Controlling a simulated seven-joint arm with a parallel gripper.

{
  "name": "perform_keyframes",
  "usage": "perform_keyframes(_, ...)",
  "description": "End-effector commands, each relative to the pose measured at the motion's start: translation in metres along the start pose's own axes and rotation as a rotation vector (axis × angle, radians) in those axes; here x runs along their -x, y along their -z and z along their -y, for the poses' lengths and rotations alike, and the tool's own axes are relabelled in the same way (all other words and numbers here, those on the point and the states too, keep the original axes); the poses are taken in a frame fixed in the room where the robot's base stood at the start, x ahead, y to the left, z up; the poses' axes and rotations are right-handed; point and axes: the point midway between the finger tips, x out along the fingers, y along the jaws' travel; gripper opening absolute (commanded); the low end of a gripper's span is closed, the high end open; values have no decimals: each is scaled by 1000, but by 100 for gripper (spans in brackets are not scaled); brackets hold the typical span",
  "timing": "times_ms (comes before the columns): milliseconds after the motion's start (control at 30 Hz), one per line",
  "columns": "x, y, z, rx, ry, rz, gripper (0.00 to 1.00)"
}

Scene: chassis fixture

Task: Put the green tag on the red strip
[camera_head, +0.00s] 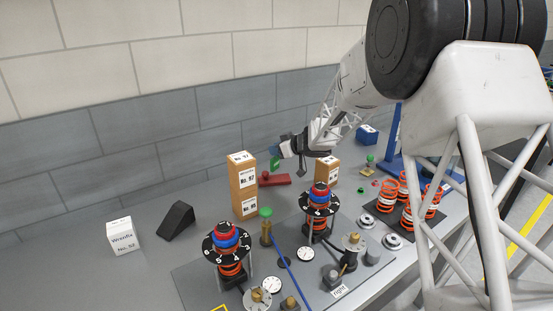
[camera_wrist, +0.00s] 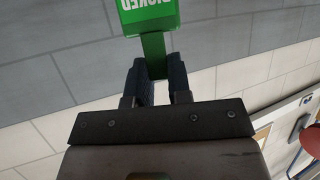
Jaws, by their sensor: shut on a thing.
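My gripper (camera_wrist: 153,85) is shut on the green tag (camera_wrist: 150,18), which shows white lettering at the top of the wrist view. The two dark fingers pinch the tag's narrow stem. In the head view the green tag (camera_head: 276,162) is partly hidden by the gripper (camera_head: 283,152) and hangs above the table. The red strip (camera_head: 274,180) lies on the table below and slightly left of the tag, behind the tall brown box, which hides its left end. A small red knob stands on the strip. The tag and strip look apart.
A tall brown box (camera_head: 243,187) stands left of the strip, and a second brown box (camera_head: 327,172) stands to its right. Two dial-topped spring assemblies (camera_head: 228,240) stand on a grey plate in front. A blue box (camera_head: 367,134) sits farther right. A grey wall closes the back.

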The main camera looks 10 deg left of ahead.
Motion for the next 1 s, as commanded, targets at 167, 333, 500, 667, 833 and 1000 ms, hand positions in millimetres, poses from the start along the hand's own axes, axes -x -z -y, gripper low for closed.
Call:
perform_keyframes(167,-1,-2,0,0,0,1,0)
perform_keyframes(333,-7,-14,0,-3,1,2,0)
perform_keyframes(500,-14,-30,0,-2,1,1,0)
perform_keyframes(667,-16,-34,0,0,0,1,0)
perform_keyframes(833,-16,-34,0,0,0,1,0)
perform_keyframes(1000,-17,-36,0,-1,0,1,0)
